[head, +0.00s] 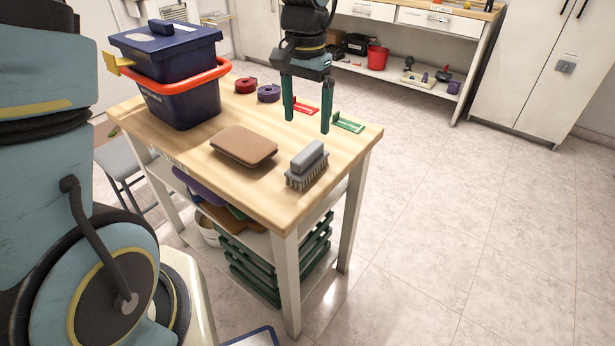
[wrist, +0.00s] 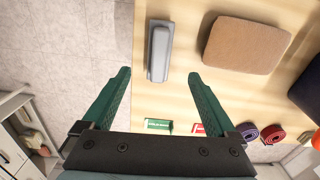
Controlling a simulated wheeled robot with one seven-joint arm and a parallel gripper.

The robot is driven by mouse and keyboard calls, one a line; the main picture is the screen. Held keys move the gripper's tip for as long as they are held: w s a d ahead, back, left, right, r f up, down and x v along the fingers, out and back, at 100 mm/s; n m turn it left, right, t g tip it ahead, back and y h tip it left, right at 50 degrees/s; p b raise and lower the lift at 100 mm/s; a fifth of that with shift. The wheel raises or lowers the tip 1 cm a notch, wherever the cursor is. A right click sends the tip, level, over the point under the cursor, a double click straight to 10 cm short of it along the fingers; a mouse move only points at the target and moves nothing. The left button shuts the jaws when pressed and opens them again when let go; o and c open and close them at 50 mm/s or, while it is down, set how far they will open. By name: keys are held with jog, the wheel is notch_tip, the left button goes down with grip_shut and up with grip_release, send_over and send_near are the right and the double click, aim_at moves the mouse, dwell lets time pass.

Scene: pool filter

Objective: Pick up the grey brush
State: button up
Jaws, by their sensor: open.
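The grey brush (head: 307,165) stands bristles down near the right front edge of the wooden table (head: 283,204). In the wrist view the brush (wrist: 159,52) lies beyond my fingertips, between their lines, with its long side running away from me. My gripper (head: 307,118) is open and empty above the table, behind the brush in the head view and apart from it. In the wrist view both green fingers of my gripper (wrist: 160,75) are spread wide.
A brown pad (head: 244,145) lies left of the brush. A dark blue bin (head: 178,105) with an orange rim stands at the back left. Red tape (head: 245,85), purple tape (head: 268,93), a red item (head: 305,107) and a green item (head: 348,123) lie along the far edge.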

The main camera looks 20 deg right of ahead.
aim_at(307, 151)
notch_tip(307, 151, down, 11)
jog(key=shift+d+r+p, duration=0.15)
jog(key=shift+r+p, duration=0.05)
jog(key=shift+p, duration=0.65)
jog(key=shift+c, duration=0.2)
grip_shut()
jog(key=shift+r+b, duration=0.55)
jog(key=shift+r, duration=4.5)
